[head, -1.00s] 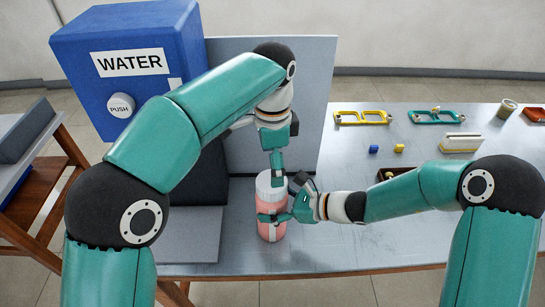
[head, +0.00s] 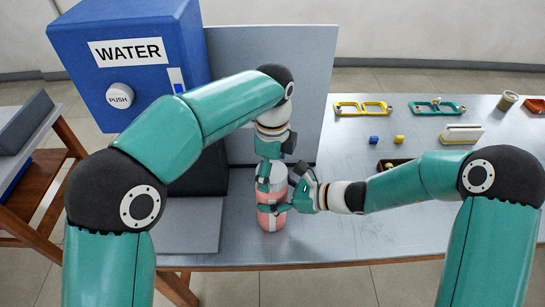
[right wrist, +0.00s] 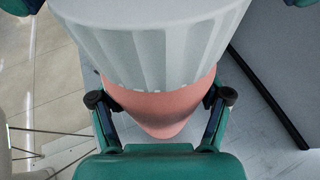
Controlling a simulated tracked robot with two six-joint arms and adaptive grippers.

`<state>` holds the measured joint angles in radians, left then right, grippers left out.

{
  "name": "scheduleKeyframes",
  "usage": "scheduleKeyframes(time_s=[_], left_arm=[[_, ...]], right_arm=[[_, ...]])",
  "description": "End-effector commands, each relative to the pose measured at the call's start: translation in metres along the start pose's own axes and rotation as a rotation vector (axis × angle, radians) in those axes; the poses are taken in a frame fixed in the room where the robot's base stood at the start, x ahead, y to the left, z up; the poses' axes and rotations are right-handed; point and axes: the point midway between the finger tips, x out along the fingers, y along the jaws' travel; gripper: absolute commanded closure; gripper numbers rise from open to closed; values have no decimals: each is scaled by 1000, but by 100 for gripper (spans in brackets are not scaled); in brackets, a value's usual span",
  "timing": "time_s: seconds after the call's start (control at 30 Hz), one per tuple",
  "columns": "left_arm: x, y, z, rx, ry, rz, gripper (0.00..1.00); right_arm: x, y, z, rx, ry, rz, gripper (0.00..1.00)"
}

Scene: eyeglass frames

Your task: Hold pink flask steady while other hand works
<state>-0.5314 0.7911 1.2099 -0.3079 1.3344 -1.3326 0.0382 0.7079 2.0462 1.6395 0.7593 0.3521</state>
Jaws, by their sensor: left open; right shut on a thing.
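The pink flask (head: 271,220) stands upright on the grey table near its front edge, with a white band around its lower body. Its white ridged cap (head: 276,173) is on top; the cap (right wrist: 155,45) fills the upper middle of the right wrist view. My right gripper (head: 274,208) is shut on the flask's pink body (right wrist: 165,108), below the cap, with one finger on each side. My left gripper (head: 274,181) points down at the cap from above and is open. Parts of its fingers show at the top corners of the right wrist view, apart from the cap.
A blue water dispenser (head: 125,62) with a push button stands at the left, before a grey panel (head: 270,85). Bare table lies right of the flask.

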Motion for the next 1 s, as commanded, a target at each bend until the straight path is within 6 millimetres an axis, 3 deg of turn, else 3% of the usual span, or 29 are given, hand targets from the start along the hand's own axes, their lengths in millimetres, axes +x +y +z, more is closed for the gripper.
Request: scheduleKeyframes(time_s=[0.17, 0.43, 0.8, 1.0], left_arm=[[11, 0, 0, -1, 0, 1, 4], [12, 0, 0, -1, 1, 0, 5], [12, 0, 0, -1, 1, -2, 66], [12, -1, 0, -92, 1, -4, 66]], right_arm=[[0, 0, 1, -1, -2, 0, 100], [0, 0, 1, -1, -2, 0, 100], [0, 0, 2, -2, -3, 2, 100], [0, 1, 2, -3, -4, 4, 100]])
